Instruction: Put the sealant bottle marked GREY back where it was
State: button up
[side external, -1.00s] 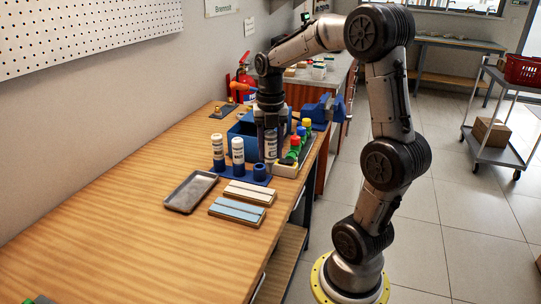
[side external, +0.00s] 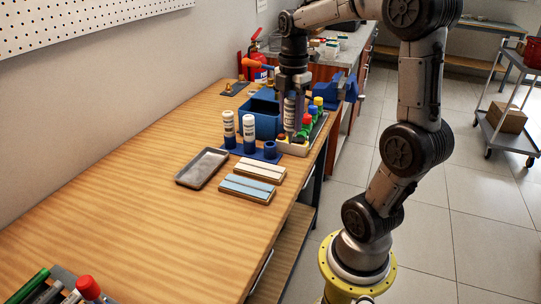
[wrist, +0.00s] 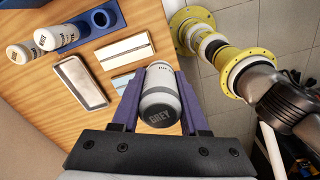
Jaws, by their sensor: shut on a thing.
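My gripper (wrist: 160,112) is shut on the sealant bottle marked GREY (wrist: 159,115), a white bottle with a grey end towards the wrist camera. In the side view my gripper (side external: 291,92) points down and the bottle (side external: 290,115) hangs upright in it, by the cream block. The blue holder (side external: 241,153) stands to the left and nearer, with two white bottles (side external: 229,130) (side external: 249,134) in its sockets. Its right socket (side external: 270,149) is empty; this open ring also shows in the wrist view (wrist: 101,19).
A blue bin (side external: 262,118) is behind. A grey tray (side external: 202,168) and two slotted boards (side external: 258,172) (side external: 247,188) lie in front of the holder.

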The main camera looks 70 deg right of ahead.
jog(key=shift+s+d+r+m, duration=0.1)
jog(key=shift+s+r+m, duration=0.1)
jog(key=shift+r+m, duration=0.3)
jog(key=shift+s+r+m, duration=0.2)
jog(key=shift+r+m, duration=0.25)
jog(key=shift+m, duration=0.05)
jog(key=shift+d+r, duration=0.2)
jog(key=shift+r, duration=0.05)
jog(key=w+d+f, duration=0.8)
jog(key=w+f, duration=0.2)
jog(key=f, duration=0.2)
jog(key=shift+w+d+f, duration=0.2)
jog(key=shift+d+f, duration=0.15)
jog(key=shift+d, duration=0.05)
jog(key=shift+f, duration=0.25)
jog(key=shift+f, duration=0.35)
